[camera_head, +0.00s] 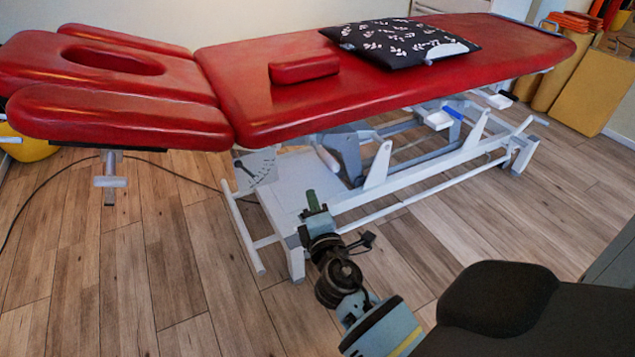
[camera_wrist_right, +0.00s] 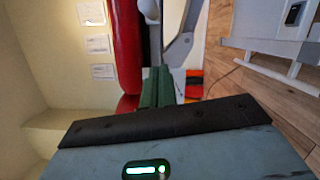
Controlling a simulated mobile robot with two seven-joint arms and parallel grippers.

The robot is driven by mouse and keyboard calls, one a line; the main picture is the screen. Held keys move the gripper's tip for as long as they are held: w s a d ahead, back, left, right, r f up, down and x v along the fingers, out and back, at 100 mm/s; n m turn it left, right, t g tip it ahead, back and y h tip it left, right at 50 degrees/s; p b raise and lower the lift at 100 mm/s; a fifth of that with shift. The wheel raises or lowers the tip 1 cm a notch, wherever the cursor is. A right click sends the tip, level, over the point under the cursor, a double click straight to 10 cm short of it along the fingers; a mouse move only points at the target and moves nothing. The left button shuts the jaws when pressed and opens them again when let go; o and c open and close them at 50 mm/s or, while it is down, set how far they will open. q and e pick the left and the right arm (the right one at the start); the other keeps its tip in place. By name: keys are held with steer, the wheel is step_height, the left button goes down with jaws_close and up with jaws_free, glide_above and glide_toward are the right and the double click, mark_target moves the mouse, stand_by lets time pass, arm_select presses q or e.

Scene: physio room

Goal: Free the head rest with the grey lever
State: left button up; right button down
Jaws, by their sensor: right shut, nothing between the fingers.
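The red head rest (camera_head: 110,65) with its oval face hole is at the left end of the red couch, with padded arm supports beside it. A grey T-shaped handle (camera_head: 109,182) hangs beneath it; I cannot tell for certain that this is the grey lever. My right gripper (camera_head: 312,199) is shut and empty, beside the couch's white base frame and well to the right of the handle. Its green fingers also show in the right wrist view (camera_wrist_right: 156,86), with red padding (camera_wrist_right: 128,45) behind them. My left gripper is out of view.
A white plate (camera_head: 256,166) with a small dark pointer sits under the couch joint. A black patterned pillow (camera_head: 398,40) and a small red cushion (camera_head: 304,69) lie on the couch. A cable crosses the open floor at left.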

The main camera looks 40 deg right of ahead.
mark_target(323, 154)
steer(key=w+d+r, duration=0.1)
steer(key=w+d, duration=0.3)
steer(key=d, duration=0.2)
steer(key=shift+w+d+p, duration=0.3)
steer(key=shift+d+p, duration=0.05)
steer(key=shift+d, duration=0.05)
steer(key=shift+s+d+n+y, duration=0.2)
steer(key=shift+d+n+y, duration=0.1)
steer(key=shift+d+y, duration=0.1)
